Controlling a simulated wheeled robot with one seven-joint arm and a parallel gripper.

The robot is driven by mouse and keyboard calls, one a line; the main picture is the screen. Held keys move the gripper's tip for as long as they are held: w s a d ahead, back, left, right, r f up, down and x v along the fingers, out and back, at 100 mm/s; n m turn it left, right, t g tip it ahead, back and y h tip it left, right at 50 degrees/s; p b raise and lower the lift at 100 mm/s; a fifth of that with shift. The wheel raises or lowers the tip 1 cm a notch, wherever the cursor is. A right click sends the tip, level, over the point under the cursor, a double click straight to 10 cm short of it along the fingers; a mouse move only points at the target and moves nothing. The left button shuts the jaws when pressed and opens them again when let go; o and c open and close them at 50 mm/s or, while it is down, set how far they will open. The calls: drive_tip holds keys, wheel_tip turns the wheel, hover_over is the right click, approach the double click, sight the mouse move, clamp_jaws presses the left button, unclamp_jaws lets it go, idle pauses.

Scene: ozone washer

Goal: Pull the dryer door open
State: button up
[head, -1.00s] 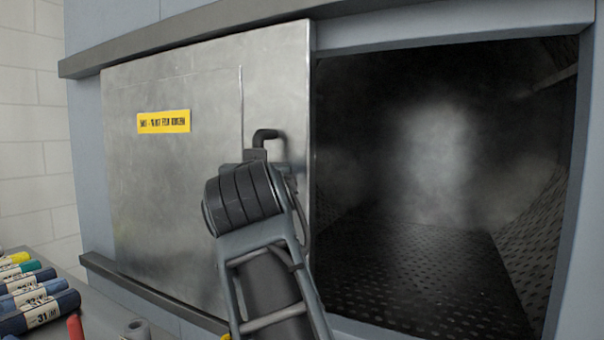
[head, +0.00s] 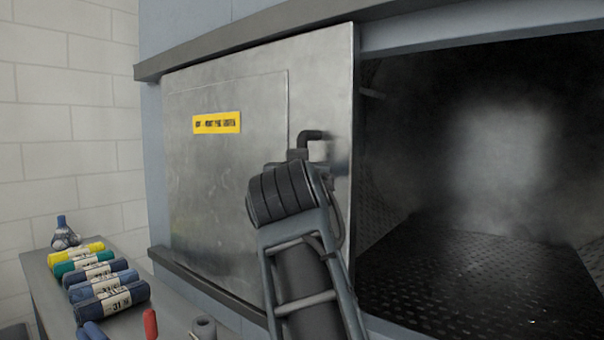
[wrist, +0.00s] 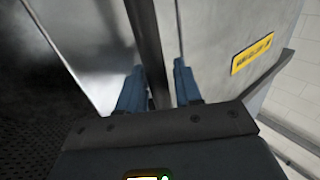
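The dryer door (head: 225,180) is a grey metal panel with a yellow label. It stands to the left of the dryer opening (head: 480,200), which is largely uncovered. The dark bent handle (head: 312,137) is near the door's right edge. In the head view my wrist hides my fingers and the lower part of the handle. In the wrist view my gripper (wrist: 158,85) has its two blue fingers close together on either side of the dark handle bar (wrist: 146,40). The fingers look shut on it, though a thin gap may show on the right side.
A rail (head: 250,35) runs above the door and another (head: 205,285) below it. A bench (head: 50,290) at lower left holds several coloured rolls (head: 95,270) and a blue-topped bottle (head: 63,232). The opening's inside is dark and hazy.

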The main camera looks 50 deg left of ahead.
drive_tip(key=shift+o, duration=0.7)
drive_tip(key=b+v, duration=0.1)
drive_tip(key=v, duration=0.6)
drive_tip(key=shift+s+d+b, duration=0.25)
drive_tip(key=shift+d+b, duration=0.05)
